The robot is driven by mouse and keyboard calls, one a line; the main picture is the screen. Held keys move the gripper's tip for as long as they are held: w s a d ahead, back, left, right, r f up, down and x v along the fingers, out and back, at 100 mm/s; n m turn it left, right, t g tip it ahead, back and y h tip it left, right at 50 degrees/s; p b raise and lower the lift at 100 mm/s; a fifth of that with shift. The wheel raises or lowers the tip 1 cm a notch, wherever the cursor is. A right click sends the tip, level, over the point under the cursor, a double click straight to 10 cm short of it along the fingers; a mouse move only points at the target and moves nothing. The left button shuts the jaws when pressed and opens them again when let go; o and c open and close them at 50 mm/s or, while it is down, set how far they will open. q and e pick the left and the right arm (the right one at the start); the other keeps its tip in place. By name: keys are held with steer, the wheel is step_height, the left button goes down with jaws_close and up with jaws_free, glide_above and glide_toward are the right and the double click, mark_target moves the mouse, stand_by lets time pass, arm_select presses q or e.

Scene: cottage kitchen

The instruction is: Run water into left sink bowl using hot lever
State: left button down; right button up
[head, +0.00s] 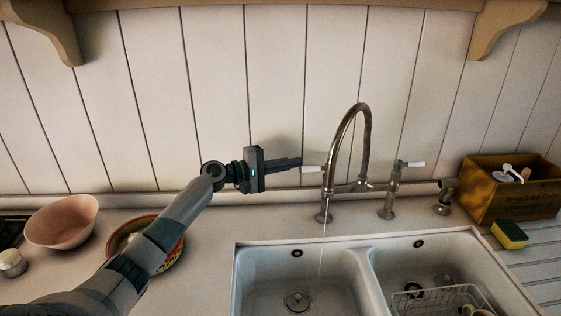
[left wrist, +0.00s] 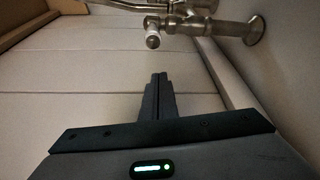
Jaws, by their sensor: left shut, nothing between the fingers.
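The metal bridge tap (head: 345,130) stands behind the sink, its arched spout coming down over the left bowl (head: 262,270). The hot lever (head: 312,169), white-tipped, is on the tap's left side and points left. My left gripper (head: 299,162) is shut and empty, its fingertips right by the lever's white end; I cannot tell if they touch. In the left wrist view the shut fingers (left wrist: 158,77) point at the lever's white end (left wrist: 152,33), with a gap in the picture. A thin pale line, like a thin water stream, runs down into the left bowl. My right gripper is not in view.
The right lever (head: 414,164) and right bowl (head: 440,260), with a wire rack (head: 435,298), are to the right. A wooden box (head: 510,190) and sponge (head: 509,235) stand far right. A pink bowl (head: 62,222) and patterned dish (head: 122,236) sit left, near my arm.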

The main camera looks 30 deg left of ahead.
mark_target(318, 169)
arm_select(q)
steer(key=shift+s+d+r+p, duration=0.2)
steer(key=shift+s+d+p, duration=0.4)
steer(key=shift+s+p, duration=0.15)
steer(key=shift+s+d+r+p, duration=0.2)
steer(key=shift+s+d+p, duration=0.4)
steer(key=shift+s, duration=0.2)
